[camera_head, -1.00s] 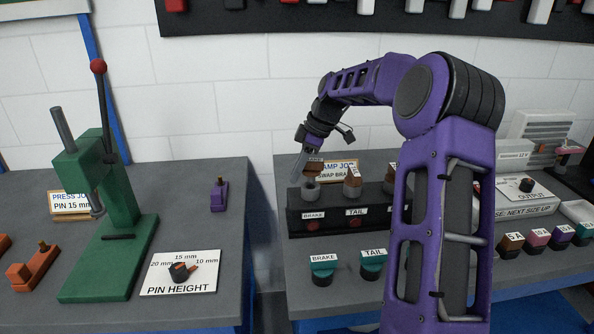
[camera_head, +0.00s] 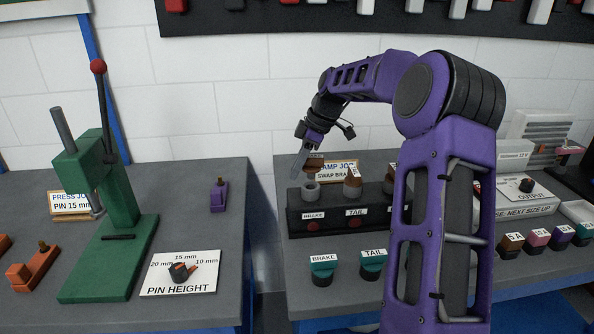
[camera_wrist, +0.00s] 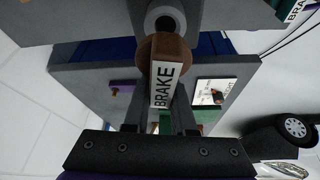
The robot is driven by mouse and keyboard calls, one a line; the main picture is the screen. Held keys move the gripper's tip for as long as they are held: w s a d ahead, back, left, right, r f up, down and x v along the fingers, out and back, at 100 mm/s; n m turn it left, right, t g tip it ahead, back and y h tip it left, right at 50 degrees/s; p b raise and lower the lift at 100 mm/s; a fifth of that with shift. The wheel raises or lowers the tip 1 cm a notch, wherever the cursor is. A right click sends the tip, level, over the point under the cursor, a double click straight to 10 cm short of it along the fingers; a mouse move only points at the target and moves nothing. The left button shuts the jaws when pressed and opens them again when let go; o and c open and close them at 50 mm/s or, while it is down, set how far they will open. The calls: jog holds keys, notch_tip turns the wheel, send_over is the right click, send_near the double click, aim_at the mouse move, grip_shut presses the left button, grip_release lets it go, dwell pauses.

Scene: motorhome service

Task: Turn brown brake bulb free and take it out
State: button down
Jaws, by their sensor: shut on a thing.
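The brown brake bulb (camera_wrist: 176,48) has a white BRAKE label and sits between the two fingers of my gripper (camera_wrist: 163,108) in the wrist view. In the head view my gripper (camera_head: 304,164) is shut on the bulb (camera_head: 315,159) over the left end of the dark lamp block (camera_head: 338,223). The open grey socket (camera_head: 310,190) marked BRAKE is below it, and the bulb appears clear of the socket. The socket ring also shows past the bulb in the wrist view (camera_wrist: 165,18). The fingers partly hide the bulb in the head view.
Teal bulbs marked BRAKE (camera_head: 322,271) and TAIL (camera_head: 372,266) stand at the bench front. A lamp job sign (camera_head: 341,171) is behind. My arm hides the block's right part. A green press (camera_head: 120,215) stands left.

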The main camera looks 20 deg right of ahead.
notch_tip(320, 180, up, 4)
dwell(0.5)
jog(key=shift+s, duration=0.1)
